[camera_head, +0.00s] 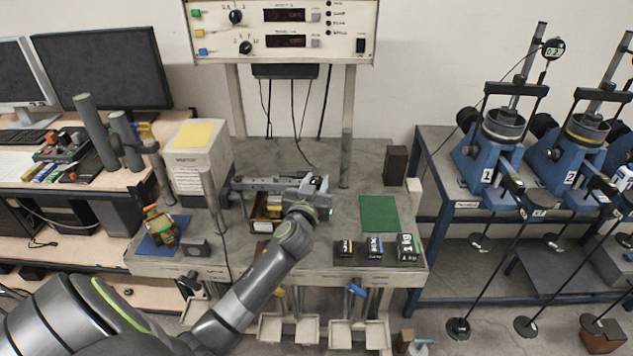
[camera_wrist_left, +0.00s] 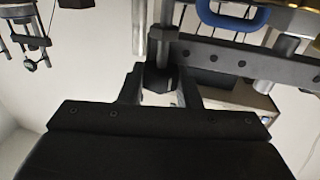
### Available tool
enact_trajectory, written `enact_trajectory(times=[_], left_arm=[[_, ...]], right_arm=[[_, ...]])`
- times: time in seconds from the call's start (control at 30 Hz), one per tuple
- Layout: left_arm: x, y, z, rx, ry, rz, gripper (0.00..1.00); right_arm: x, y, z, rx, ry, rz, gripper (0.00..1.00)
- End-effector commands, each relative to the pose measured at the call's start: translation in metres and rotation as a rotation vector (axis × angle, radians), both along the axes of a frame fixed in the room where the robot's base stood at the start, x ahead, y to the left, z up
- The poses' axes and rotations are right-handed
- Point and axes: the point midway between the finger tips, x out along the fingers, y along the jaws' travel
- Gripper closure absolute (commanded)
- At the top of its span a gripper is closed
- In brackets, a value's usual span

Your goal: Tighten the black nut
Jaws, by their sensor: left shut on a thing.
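My left gripper (camera_head: 322,190) is at the lever frame's beam (camera_head: 268,184) on the middle bench, at the beam's right end. My forearm and wrist hide part of that end. In the left wrist view my left gripper (camera_wrist_left: 160,88) is shut with its two fingers on either side of a small black nut (camera_wrist_left: 158,76). The nut sits by a metal rod, close to the grey drilled beam (camera_wrist_left: 240,58). The nut is too small and covered to make out in the head view. My right gripper is not in view.
A green mat (camera_head: 379,213) and several labelled weights (camera_head: 375,248) lie on the bench's right side. A white box (camera_head: 200,160) stands left of the beam. Numbered blue frames (camera_head: 487,160) stand on the blue rack at right. A control panel (camera_head: 283,30) is above.

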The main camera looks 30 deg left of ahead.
Motion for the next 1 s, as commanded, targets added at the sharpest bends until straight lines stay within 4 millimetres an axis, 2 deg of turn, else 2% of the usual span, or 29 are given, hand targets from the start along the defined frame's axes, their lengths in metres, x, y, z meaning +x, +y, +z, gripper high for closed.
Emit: enact_trajectory(times=[0.63, 0.67, 0.8, 1.0], left_arm=[[0.0006, 0.0002, 0.0013, 0.002, -0.002, -0.065, 0.93], [0.0005, 0.0002, 0.0013, 0.002, -0.002, -0.065, 0.67], [0.0004, 0.0003, 0.0010, 0.002, -0.001, -0.064, 0.49], [0.0003, 0.0003, 0.0005, 0.000, -0.001, -0.063, 0.48]], right_arm=[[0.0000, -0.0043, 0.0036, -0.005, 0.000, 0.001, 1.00], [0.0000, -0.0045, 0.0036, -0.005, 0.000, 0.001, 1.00], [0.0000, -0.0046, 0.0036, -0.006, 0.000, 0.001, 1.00], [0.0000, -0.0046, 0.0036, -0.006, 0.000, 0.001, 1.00]])
